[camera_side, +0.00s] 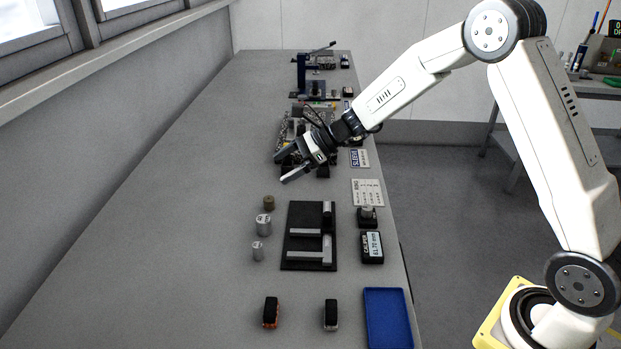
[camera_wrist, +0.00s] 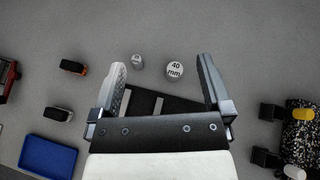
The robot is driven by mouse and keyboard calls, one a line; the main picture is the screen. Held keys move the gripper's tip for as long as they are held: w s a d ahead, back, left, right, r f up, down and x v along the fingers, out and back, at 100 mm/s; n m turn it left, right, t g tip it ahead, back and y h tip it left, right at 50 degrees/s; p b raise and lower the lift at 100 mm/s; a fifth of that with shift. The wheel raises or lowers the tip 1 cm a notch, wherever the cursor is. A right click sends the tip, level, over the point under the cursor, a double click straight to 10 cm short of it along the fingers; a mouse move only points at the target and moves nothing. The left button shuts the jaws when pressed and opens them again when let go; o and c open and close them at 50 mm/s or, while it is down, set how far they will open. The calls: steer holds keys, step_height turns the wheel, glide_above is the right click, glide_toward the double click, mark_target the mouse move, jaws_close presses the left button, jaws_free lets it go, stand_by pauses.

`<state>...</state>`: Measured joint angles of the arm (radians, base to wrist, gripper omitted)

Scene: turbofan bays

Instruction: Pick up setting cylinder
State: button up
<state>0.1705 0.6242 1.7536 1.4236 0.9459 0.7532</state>
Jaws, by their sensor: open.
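Metal cylinders stand upright in a row on the grey bench. A larger silver cylinder (camera_side: 264,225) is in the middle; in the wrist view its top is marked "40 mm" (camera_wrist: 175,70). A smaller silver cylinder (camera_side: 257,251) stands nearer the side camera and also shows in the wrist view (camera_wrist: 137,61), its marking too small to read. A brownish cylinder (camera_side: 268,203) stands farther back. I cannot tell which one is the setting cylinder. My gripper (camera_side: 281,169) is open and empty above the bench, beyond the row. In the wrist view both silver cylinders appear between its fingers (camera_wrist: 162,63).
A black fixture plate (camera_side: 302,244) with grey bars lies right of the cylinders. A digital display (camera_side: 372,246), a blue tray (camera_side: 388,318) and two small dark-topped items (camera_side: 271,312) (camera_side: 331,314) are nearby. Equipment crowds the bench behind my gripper. The bench's left side is clear.

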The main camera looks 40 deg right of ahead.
steer(key=w+d+m+t, duration=0.1)
steer(key=w+m+t, duration=0.1)
steer(key=w+m, duration=0.1)
glide_toward(267, 219)
steer(key=shift+y, duration=0.4)
steer(key=x, duration=0.5)
steer(key=shift+w+d+f, duration=0.2)
steer(key=shift+w+f, duration=0.05)
steer(key=shift+w, duration=0.05)
steer(key=shift+a, duration=0.1)
steer(key=shift+x, duration=3.7)
steer(key=shift+s+f, duration=0.1)
jaws_close()
